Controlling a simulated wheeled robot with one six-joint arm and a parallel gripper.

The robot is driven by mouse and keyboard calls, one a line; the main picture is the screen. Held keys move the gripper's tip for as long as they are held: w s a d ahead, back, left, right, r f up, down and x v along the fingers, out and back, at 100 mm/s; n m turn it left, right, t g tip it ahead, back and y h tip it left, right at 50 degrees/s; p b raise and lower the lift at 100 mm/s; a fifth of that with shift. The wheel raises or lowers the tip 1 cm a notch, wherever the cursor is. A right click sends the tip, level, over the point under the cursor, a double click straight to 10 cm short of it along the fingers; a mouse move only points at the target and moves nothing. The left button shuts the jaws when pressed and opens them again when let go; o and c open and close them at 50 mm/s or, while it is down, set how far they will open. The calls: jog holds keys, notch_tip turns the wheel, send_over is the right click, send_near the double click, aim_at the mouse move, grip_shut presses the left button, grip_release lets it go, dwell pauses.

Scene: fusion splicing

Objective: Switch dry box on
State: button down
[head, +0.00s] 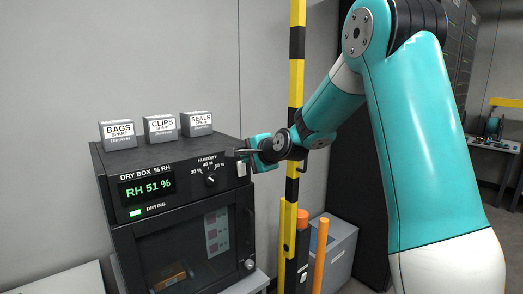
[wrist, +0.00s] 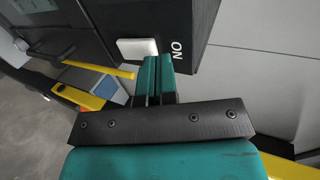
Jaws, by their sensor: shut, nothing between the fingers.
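The black dry box (head: 172,232) stands at left in the head view. Its display (head: 147,186) reads RH 51 %, and the green light (head: 135,212) marked DRYING is lit. A white switch (head: 241,169) is at the right of its front panel; in the wrist view the switch (wrist: 137,48) shows with the label ON beside it. My gripper (head: 234,153) is shut and empty at the panel's upper right, by the switch. In the wrist view its fingertips (wrist: 156,60) are right beside the switch's edge; I cannot tell whether they touch.
A humidity knob (head: 211,179) sits left of the switch. Boxes marked BAGS (head: 117,133), CLIPS (head: 160,128) and SEALS (head: 196,124) stand on top. A yellow-black striped post (head: 296,75) rises behind my arm. An orange post (head: 320,255) and a grey bin (head: 342,250) are right of the box.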

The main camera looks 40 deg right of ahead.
jog(key=r+b+v, duration=0.1)
jog(key=b+v, duration=0.2)
jog(key=v, duration=0.9)
jog(key=shift+w+r+b, duration=0.3)
jog(key=shift+r+b, duration=0.05)
jog(key=shift+r, duration=0.1)
jog(key=s+a+f+n+g+y+b, duration=0.1)
jog(key=s+a+f+n+g, duration=0.1)
jog(key=s+a+f+n, duration=0.3)
jog(key=s+a+f+n+g+y+b, duration=0.1)
jog(key=a+f+n+g+y, duration=0.15)
jog(key=a, duration=0.55)
jog(key=s+a+f+n+g+y+b, duration=0.1)
jog(key=s+a+f+n+g, duration=0.15)
jog(key=a+n, duration=0.3)
jog(key=s+a+f+n+g, duration=0.3)
jog(key=s+a+f+n, duration=0.1)
jog(key=s, duration=0.5)
jog(key=s+a+f+n+g+b, duration=0.1)
jog(key=s+a+f+n+g, duration=0.2)
jog(key=s+n, duration=0.4)
jog(key=shift+s+a+f+n+h, duration=0.35)
jog(key=shift+s+f, duration=0.3)
jog(key=shift+s, duration=0.25)
